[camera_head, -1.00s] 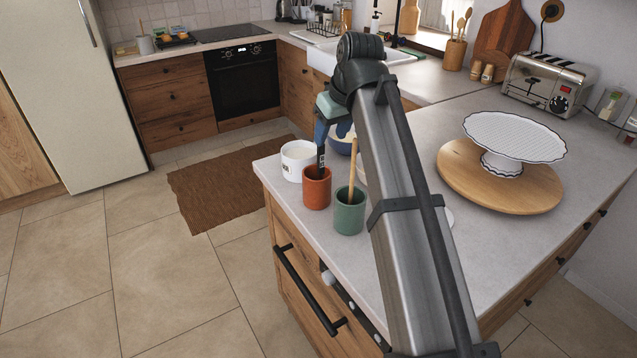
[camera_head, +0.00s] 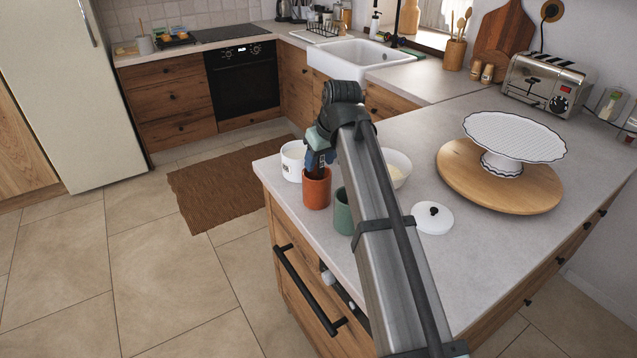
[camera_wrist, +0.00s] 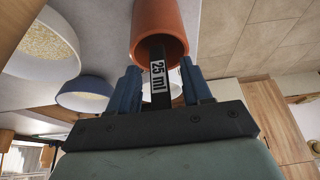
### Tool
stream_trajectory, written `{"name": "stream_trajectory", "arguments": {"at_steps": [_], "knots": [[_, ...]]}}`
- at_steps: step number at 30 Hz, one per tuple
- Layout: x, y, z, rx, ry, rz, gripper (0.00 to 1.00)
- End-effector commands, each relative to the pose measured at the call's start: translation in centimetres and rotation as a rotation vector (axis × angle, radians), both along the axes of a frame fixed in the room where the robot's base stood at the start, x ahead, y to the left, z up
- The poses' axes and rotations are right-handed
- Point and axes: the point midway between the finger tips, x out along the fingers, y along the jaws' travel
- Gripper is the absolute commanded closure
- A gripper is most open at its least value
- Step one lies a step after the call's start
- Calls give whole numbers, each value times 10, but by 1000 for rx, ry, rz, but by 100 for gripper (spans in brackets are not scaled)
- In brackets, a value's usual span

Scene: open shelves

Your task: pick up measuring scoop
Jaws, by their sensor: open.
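The measuring scoop (camera_wrist: 158,77) shows in the wrist view as a dark flat handle with a white "25 ml" label. It stands out of the terracotta cup (camera_wrist: 158,27); its lower end is hidden inside. In the head view the terracotta cup (camera_head: 316,188) stands near the counter's left edge, and the scoop cannot be made out there. My gripper (camera_wrist: 162,84) is open, with one blue finger on each side of the handle. In the head view my gripper (camera_head: 318,158) is just above the cup, partly hidden by my arm.
A white canister (camera_head: 293,161) stands behind the terracotta cup and a green cup (camera_head: 343,212) in front. A white bowl (camera_head: 397,168) and a white lid (camera_head: 433,218) lie right of my arm. A cake stand (camera_head: 513,140) on a wooden board is farther right.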

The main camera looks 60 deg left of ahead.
Motion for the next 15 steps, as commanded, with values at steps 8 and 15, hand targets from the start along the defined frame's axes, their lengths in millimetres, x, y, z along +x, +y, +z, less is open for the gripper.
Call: {"name": "stream_trajectory", "arguments": {"at_steps": [8,15], "knots": [[0,3,-7,0,0,0,51],[0,2,-7,0,0,0,71]]}}
